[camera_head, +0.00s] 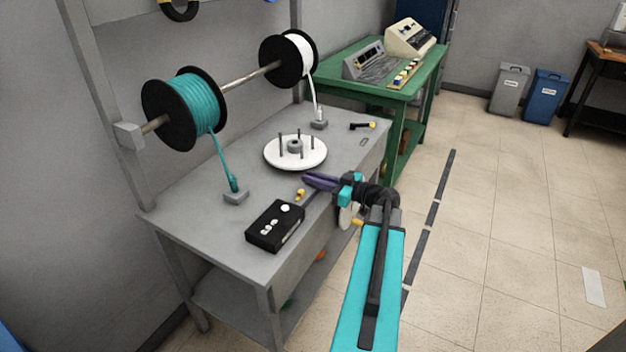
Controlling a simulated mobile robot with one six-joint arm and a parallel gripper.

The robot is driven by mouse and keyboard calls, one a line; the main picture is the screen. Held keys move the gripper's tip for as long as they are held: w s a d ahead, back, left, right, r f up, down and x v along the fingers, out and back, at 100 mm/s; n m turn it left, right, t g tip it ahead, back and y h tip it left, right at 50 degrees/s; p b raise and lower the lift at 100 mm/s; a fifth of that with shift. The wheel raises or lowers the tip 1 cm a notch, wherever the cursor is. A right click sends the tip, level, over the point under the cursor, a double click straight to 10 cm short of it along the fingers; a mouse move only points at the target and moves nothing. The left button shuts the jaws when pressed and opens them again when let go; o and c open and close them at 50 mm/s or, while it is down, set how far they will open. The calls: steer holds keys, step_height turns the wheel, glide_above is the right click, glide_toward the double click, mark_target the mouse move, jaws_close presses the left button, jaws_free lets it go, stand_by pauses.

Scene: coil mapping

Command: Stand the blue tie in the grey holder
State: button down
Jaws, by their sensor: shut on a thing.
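My gripper (349,185) is above the front edge of the grey workbench, its teal fingers shut on a slim violet-blue thing. I take this for the blue tie (320,181); it points left from the jaws, lying roughly flat rather than upright. Its held end is hidden by the fingers. A small grey block holder (235,198) sits on the bench to the left, with the teal cable's end standing in it. A similar grey block (319,125) at the back has the white cable's end in it. I cannot tell which is the named holder.
A white disc with dark pegs (290,160) lies just behind the tie. A black box with white buttons (275,226) and a small yellow piece (300,194) are nearby. Teal (189,108) and white (304,55) spools hang on a rod above. The bench's left front is clear.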

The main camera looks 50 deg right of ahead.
steer(key=shift+f, duration=0.15)
steer(key=c, duration=1.7)
jaws_free()
steer(key=shift+s, duration=0.15)
steer(key=b+v, duration=0.2)
steer(key=v, duration=1.1)
steer(key=shift+s+d, duration=0.1)
steer(key=shift+s, duration=0.2)
